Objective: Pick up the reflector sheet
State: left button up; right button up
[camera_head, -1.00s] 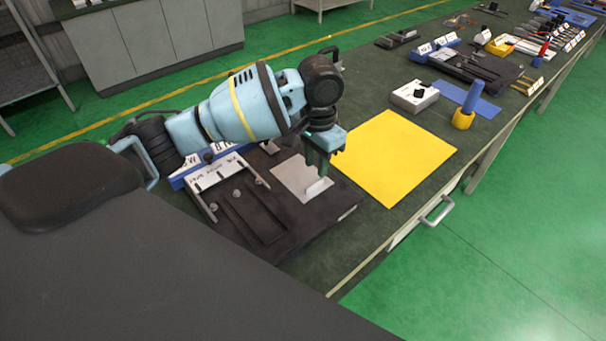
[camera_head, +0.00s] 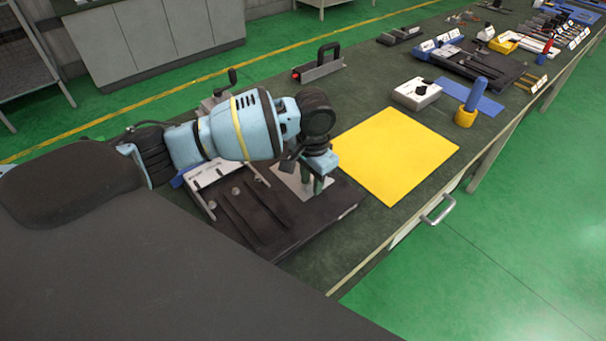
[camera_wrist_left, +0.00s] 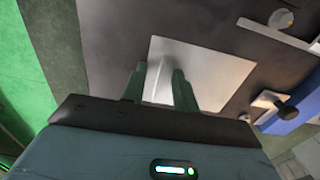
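The reflector sheet (camera_head: 286,180) is a thin light-grey square lying on the dark fixture plate (camera_head: 262,235), with a small upright tab near its right side. In the left wrist view the sheet (camera_wrist_left: 208,70) lies flat below the gripper. My left gripper (camera_head: 313,186) points down low over the sheet at the tab. In the left wrist view its two fingers (camera_wrist_left: 159,80) are apart, one on each side of the pale tab, with no clear contact. The fingertips partly hide the tab in the head view. My right gripper is not in view.
The plate carries dark bars and a pale bracket (camera_head: 208,172) left of the sheet. A yellow mat (camera_head: 395,155) lies bare to the right. Behind stand a black-handled tool (camera_head: 320,66), a white box (camera_head: 416,94) and a blue-handled tool in a yellow holder (camera_head: 466,115).

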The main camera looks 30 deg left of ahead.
pick_arm(q)
grip_shut()
jog(key=shift+r, duration=0.9)
jog(key=shift+s+d+r, duration=0.1)
jog(key=shift+d+r, duration=0.05)
jog(key=shift+r, duration=0.4)
jog(key=shift+s+d+r, duration=0.1)
jog(key=shift+d+r, duration=0.05)
jog(key=shift+r, duration=0.35)
jog(key=s+d+r+p, duration=0.1)
jog(key=s+d, duration=0.8)
jog(key=d, duration=0.2)
jog(key=shift+s+d, duration=0.4)
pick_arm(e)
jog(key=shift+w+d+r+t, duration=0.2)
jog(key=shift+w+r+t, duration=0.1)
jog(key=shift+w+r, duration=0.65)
